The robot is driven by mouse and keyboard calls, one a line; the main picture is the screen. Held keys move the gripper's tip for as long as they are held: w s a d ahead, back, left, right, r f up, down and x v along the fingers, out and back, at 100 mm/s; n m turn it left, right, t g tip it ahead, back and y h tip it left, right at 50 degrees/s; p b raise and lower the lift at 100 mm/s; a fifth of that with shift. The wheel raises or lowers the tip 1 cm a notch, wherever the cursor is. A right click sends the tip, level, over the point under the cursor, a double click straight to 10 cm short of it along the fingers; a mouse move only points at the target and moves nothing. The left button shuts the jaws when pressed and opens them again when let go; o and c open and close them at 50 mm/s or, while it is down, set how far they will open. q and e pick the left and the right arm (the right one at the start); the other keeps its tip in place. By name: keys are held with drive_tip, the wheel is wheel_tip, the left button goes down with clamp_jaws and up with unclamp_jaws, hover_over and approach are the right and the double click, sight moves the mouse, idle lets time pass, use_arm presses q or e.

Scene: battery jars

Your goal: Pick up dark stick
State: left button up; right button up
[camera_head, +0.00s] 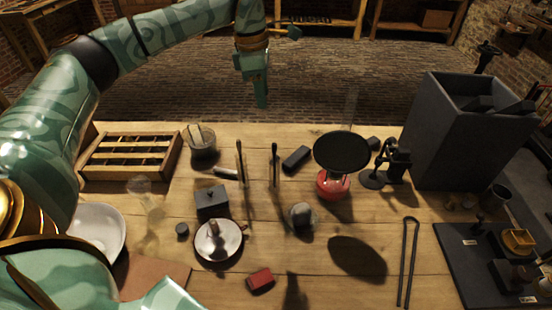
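Two thin dark sticks stand near the middle of the table: a dark one (275,165) and a browner one (240,160) to its left. Both look upright, and how their lower ends are held is hard to make out. My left gripper (262,99) hangs fingers-down near the table's far edge, beyond and above both sticks and apart from them. Its fingers overlap in this view, so I cannot tell whether it is open; nothing shows in it. My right gripper is not in view.
A dark block (296,158) lies right of the sticks, near a black disc (342,151) over a red base. A grey box (212,203), a metal-lidded dish (219,243) and a glass jar (202,143) stand left. A tall grey bin (452,135) stands right.

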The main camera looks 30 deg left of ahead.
use_arm(q)
wheel_tip(320, 180, down, 3)
drive_tip(key=w, duration=0.1)
drive_tip(key=b, duration=0.4)
approach(274, 143)
wheel_tip(274, 143, down, 6)
drive_tip(key=f, duration=0.1)
drive_tip(key=f+b, duration=0.1)
drive_tip(key=f, duration=0.1)
drive_tip(key=d+f, duration=0.1)
drive_tip(key=f, duration=0.1)
drive_tip(key=shift+w+b, duration=0.3)
drive_tip(key=shift+w, duration=0.1)
drive_tip(key=shift+r, duration=0.15)
clamp_jaws()
